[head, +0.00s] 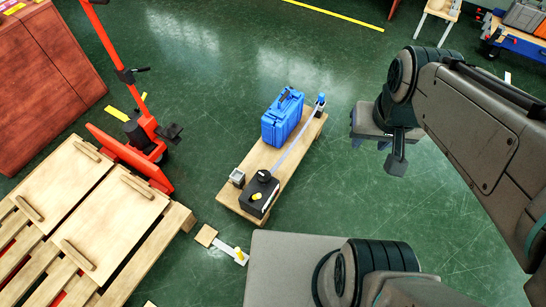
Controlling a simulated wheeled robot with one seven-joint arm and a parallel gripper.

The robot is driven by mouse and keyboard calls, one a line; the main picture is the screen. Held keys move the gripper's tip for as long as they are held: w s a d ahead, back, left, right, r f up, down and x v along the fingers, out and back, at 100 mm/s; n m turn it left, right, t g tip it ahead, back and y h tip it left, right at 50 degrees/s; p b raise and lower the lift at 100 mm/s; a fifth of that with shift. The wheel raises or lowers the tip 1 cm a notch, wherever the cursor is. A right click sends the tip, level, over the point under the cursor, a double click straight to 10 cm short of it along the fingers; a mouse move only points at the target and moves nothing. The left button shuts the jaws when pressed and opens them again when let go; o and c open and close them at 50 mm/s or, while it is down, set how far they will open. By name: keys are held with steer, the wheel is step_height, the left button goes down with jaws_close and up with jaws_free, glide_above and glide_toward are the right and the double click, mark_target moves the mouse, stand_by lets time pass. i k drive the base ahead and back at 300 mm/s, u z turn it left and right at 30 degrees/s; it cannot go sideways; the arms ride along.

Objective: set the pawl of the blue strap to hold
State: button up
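A pale bluish strap (293,145) runs along a low wooden board (252,161). It goes from a small blue fitting (320,102) at the far end to a black box (259,195) at the near end. The box has a dark round part on top and a small yellow piece (256,196), which may be the pawl; its setting is too small to tell. A blue case (282,117) stands on the board beside the strap. My gripper (378,142) hangs to the right of the board, apart from it; its finger opening is unclear.
A small grey block (237,177) sits at the board's left edge. A plate with a yellow part (239,254) lies nearer me. A pallet with wooden panels (110,222) and a red pallet jack (146,125) stand left. Green floor (335,205) is clear between board and gripper.

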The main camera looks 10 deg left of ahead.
mark_target(253, 197)
steer(key=u, duration=0.1)
steer(key=k, duration=1.05)
steer(key=u, duration=1.15)
steer(key=i, duration=1.2)
steer(key=z, duration=0.55)
